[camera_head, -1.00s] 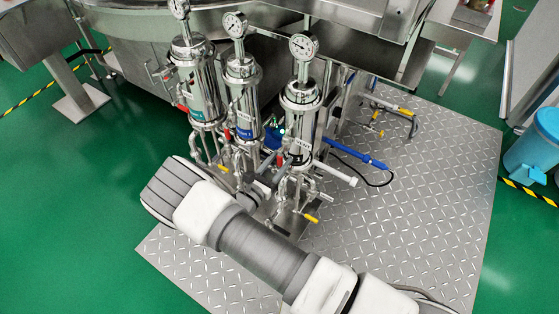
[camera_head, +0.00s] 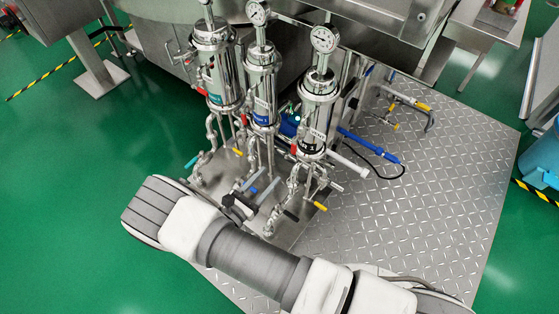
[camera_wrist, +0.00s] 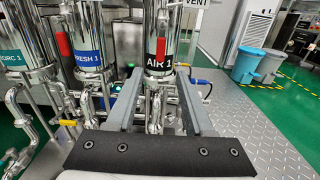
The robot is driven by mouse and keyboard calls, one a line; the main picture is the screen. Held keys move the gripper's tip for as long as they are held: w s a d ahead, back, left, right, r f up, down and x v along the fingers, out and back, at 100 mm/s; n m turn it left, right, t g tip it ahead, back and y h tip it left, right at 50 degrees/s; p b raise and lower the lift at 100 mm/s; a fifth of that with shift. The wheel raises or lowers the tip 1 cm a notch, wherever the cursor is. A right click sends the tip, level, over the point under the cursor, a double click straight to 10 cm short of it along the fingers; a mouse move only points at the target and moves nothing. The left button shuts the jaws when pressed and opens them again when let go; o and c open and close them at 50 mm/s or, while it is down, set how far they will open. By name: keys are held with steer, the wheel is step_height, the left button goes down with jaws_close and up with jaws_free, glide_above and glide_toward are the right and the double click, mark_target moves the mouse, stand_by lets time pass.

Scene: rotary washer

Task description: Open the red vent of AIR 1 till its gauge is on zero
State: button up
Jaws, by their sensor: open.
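The AIR 1 cylinder (camera_head: 318,113) is the rightmost of three steel housings. Its black AIR 1 label (camera_wrist: 157,65) shows in the wrist view. Its red vent lever (camera_wrist: 161,46) hangs vertically in front of the cylinder, just above the label; in the head view the red lever (camera_head: 294,148) is small. The AIR 1 gauge (camera_head: 324,38) sits on top; its reading is too small to tell. My gripper (camera_wrist: 158,80) is open and empty, its two fingers pointing towards the AIR 1 cylinder below the lever, apart from it.
The FRESH 1 housing (camera_wrist: 89,50) and CIRC 1 housing (camera_wrist: 27,40) stand to the left, with their own levers and pipes. Valves and pipes crowd below. The metal floor plate (camera_head: 430,200) is open at right.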

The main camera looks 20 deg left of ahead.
steer(key=shift+v, duration=2.05)
